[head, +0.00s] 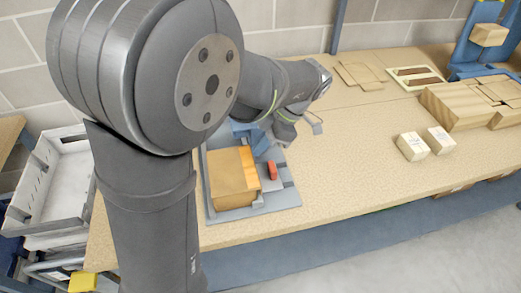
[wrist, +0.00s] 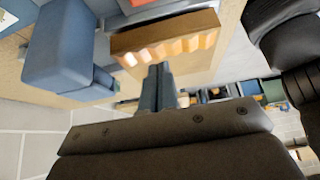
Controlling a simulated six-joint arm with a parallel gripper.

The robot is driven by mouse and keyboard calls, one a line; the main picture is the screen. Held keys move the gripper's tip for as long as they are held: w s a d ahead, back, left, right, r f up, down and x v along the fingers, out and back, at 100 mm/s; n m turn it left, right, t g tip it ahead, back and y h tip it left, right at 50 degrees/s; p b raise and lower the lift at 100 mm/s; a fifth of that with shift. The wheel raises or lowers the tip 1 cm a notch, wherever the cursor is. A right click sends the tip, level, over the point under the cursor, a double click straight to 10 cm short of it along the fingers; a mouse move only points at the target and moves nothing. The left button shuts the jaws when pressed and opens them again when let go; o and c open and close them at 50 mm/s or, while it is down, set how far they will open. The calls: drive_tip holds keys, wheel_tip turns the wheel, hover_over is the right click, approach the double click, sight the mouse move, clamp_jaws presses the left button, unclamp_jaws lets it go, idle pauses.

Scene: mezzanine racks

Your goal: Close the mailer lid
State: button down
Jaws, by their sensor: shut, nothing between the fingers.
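The mailer (head: 228,180) is a brown cardboard box on a grey fixture board (head: 283,198), partly hidden behind my arm in the head view. A brighter orange strip (head: 247,160) runs along its right side. In the wrist view, a brown cardboard panel (wrist: 150,33) with a wavy, orange-lit edge lies just beyond my gripper (wrist: 158,70). The fingers are together and empty, with their tips close to that edge; I cannot tell whether they touch. How far the lid is open is unclear. In the head view the fingertips are hidden.
A red block (head: 271,170) stands on the board right of the mailer. A blue block (wrist: 62,50) is left of my fingers in the wrist view. Two pale boxes (head: 426,142) and larger wooden blocks (head: 470,104) stand farther right. The bench (head: 350,165) between is clear.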

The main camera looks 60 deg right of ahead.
drive_tip(key=d+v, duration=0.1)
drive_tip(key=v, duration=1)
drive_tip(key=shift+s+f, duration=0.15)
drive_tip(key=shift+s, duration=0.35)
drive_tip(key=shift+f, duration=0.1)
drive_tip(key=shift+x, duration=7.1)
drive_tip(key=shift+s+d, duration=0.1)
